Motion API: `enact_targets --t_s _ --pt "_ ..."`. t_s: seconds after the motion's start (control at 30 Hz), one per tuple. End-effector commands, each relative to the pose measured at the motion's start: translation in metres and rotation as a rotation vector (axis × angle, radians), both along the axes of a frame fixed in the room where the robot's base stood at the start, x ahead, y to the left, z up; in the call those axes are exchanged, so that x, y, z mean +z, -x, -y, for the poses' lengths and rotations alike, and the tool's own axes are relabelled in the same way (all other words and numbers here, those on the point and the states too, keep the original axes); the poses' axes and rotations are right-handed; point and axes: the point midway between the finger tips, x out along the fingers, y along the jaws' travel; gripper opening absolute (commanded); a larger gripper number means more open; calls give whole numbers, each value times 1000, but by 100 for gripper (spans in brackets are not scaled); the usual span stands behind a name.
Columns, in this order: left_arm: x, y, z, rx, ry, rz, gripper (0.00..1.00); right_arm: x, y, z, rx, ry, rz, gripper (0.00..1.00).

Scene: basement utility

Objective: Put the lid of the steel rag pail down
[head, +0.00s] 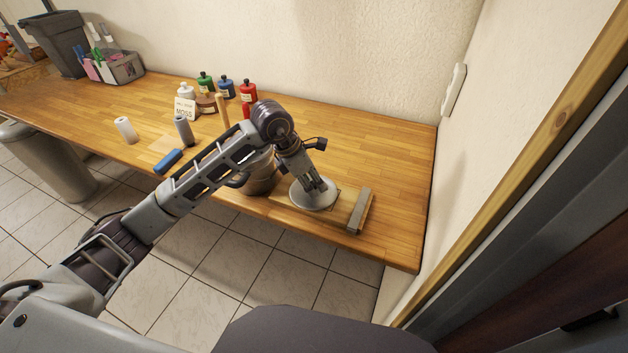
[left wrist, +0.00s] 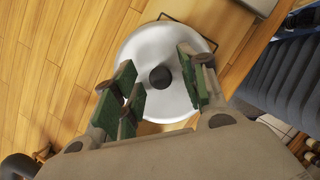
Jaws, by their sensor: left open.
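The round grey lid (head: 302,199) lies flat near the front edge of the wooden workbench, partly over a dark outlined square. My left gripper (head: 317,186) points down over it. In the left wrist view the lid (left wrist: 160,48) shows its dark round knob (left wrist: 161,77). The open, green-padded fingers of my left gripper (left wrist: 160,88) stand on either side of the knob, with a gap visible on both sides. The steel pail (head: 262,176) stands left of the lid, partly hidden behind my left arm. My right gripper is not in view.
A grey bar (head: 359,210) lies just right of the lid on the workbench (head: 395,180). Several coloured bottles, a blue roll (head: 167,161) and a white roll (head: 125,130) stand or lie farther left. The bench's right end is clear up to the wall.

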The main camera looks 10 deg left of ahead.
Motion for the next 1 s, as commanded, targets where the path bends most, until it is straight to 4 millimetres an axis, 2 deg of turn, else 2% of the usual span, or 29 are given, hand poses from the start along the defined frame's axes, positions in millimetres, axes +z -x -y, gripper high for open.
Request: enact_targets --t_s 0.6,0.8,1.0 --pt "82 18 -28 2 0 4 43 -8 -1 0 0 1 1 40" --pt "102 23 -35 0 0 3 43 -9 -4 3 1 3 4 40" --pt "110 25 -38 0 0 0 43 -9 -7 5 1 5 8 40"
